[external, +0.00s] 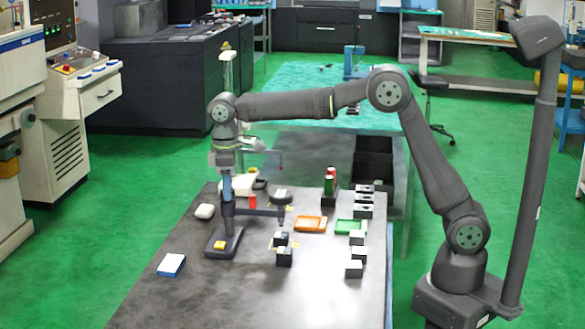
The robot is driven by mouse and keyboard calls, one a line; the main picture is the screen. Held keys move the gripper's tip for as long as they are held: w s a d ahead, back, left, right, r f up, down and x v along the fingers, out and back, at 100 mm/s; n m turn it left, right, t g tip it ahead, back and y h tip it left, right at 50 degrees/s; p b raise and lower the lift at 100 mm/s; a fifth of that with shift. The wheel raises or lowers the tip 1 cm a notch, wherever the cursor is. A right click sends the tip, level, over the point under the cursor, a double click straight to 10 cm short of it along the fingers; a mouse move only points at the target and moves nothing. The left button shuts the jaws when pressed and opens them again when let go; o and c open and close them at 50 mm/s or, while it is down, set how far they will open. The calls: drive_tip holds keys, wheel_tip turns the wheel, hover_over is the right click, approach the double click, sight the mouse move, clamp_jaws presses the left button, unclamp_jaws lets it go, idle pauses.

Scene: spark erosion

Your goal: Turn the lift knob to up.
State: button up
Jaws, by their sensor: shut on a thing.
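A small dark stand has a flat base (232,240), an upright column (228,205) and a horizontal arm (262,212) reaching right. My gripper (226,170) points down at the upper part of this column, at the left of the table. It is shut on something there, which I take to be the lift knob. The fingers and wrist hide the knob, so its setting cannot be read. A small yellow piece (219,245) lies on the base.
The front left of the table is clear.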

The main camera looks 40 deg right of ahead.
drive_tip(key=shift+r+n, duration=0.15)
drive_tip(key=shift+n, duration=0.45)
drive_tip(key=o, duration=1)
wheel_tip(320, 180, up, 17)
drive_tip(key=shift+r, duration=0.15)
idle(0.5)
